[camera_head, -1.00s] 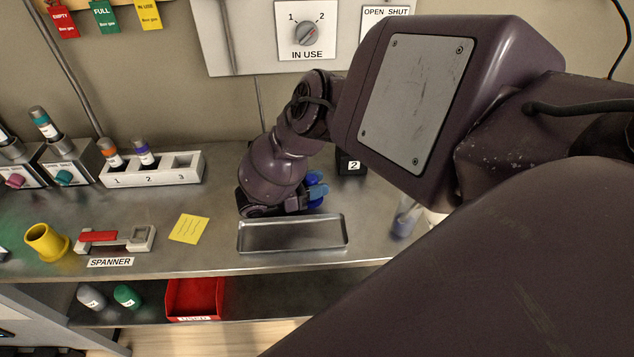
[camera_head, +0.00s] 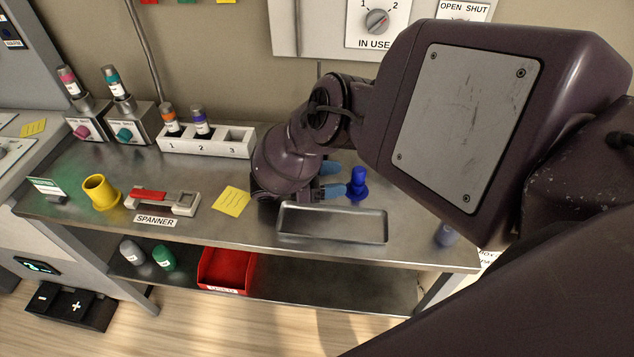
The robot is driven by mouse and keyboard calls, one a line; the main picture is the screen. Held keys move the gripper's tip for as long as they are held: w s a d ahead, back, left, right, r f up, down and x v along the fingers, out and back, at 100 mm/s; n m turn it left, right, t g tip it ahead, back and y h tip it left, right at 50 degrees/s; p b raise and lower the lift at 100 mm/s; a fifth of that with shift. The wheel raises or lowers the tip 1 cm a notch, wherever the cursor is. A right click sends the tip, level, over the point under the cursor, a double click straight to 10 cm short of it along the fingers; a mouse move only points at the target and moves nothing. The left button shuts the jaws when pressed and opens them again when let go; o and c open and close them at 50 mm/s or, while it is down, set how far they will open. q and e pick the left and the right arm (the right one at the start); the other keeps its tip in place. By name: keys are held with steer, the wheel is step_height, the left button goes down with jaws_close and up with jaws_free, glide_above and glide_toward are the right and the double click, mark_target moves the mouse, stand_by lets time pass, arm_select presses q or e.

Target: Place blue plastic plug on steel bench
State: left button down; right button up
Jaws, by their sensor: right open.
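The blue plastic plug (camera_head: 358,183) stands upright on the steel bench (camera_head: 290,242), behind the right part of a shallow metal tray. My right gripper (camera_head: 341,179) is low over the bench, left of the plug, with its blue fingers pointing right towards it. The fingers are apart with nothing between them. The plug is just beyond the fingertips; whether one fingertip still touches it I cannot tell. My left gripper is out of view.
The metal tray (camera_head: 332,225) lies in front of the gripper. A yellow note (camera_head: 231,201), a spanner holder (camera_head: 163,201) and a yellow cup (camera_head: 101,192) sit to the left. A white three-slot rack (camera_head: 206,141) stands behind. My right arm hides the bench's right side.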

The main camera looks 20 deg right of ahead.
steer(key=b+v, duration=0.2)
steer(key=v, duration=0.1)
steer(key=shift+w+a+f, duration=0.15)
steer(key=shift+a, duration=0.05)
steer(key=shift+w+a+b, duration=0.1)
steer(key=shift+a+b, duration=0.35)
steer(key=shift+b, duration=0.25)
steer(key=shift+a, duration=0.1)
